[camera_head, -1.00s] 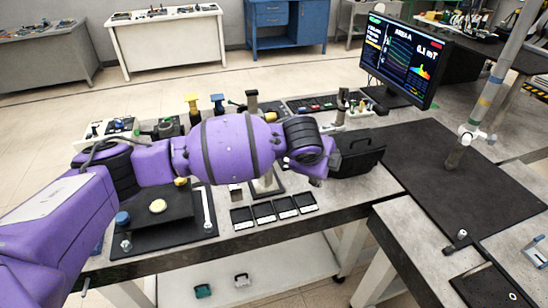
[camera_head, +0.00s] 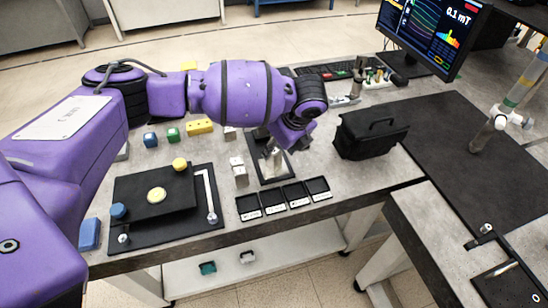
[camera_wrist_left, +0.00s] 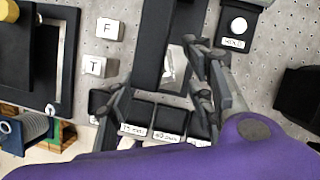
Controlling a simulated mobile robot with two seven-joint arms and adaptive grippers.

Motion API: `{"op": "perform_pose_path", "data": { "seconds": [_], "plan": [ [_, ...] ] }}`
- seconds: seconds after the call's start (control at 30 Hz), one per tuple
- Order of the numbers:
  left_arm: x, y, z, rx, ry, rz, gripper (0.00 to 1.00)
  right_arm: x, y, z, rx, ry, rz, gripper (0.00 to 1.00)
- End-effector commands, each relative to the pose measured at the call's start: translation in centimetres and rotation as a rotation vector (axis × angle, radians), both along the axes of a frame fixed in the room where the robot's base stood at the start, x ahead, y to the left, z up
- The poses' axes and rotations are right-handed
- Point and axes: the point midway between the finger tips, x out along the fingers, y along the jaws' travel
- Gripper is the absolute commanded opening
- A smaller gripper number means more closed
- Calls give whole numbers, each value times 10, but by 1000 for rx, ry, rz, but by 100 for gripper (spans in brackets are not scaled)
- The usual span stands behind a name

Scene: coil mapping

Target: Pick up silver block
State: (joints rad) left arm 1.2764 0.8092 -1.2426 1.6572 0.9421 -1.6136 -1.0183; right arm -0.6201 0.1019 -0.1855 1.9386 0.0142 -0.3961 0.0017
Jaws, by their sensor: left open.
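A shiny silver block (camera_head: 272,163) stands on a black base (camera_head: 271,176) at the middle of the bench. In the left wrist view the silver block (camera_wrist_left: 176,66) lies on a black strip, partly beside a dark finger. My left gripper (camera_head: 291,140) hangs just above and to the right of the block in the head view, its fingertips mostly hidden by the purple wrist. In the wrist view my left gripper (camera_wrist_left: 160,76) is open, with its fingers apart around the block's area and nothing held. Whether the fingers touch the block cannot be told. My right gripper is out of view.
Two pale cubes (camera_head: 239,172), marked F and T in the wrist view, stand left of the base. Labelled black trays (camera_head: 283,200) line the front edge. A black case (camera_head: 372,133) stands to the right, a black platform (camera_head: 155,192) to the left. A monitor (camera_head: 425,35) stands behind.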

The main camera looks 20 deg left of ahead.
Motion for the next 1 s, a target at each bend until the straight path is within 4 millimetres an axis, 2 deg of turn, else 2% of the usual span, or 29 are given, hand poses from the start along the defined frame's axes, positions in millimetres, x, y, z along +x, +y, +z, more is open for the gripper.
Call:
{"op": "perform_pose_path", "data": {
  "seconds": [0.2, 0.5, 0.87, 1.0],
  "plan": [
    [5, 7, -29, -1, -1, 1, 48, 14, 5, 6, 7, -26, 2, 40],
    [6, 9, -32, -1, -4, 1, 48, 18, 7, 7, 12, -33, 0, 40],
    [6, 9, -32, -1, -4, 1, 1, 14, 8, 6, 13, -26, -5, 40],
    [6, 9, -31, -2, -4, 0, 0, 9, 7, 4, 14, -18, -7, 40]
  ]
}}
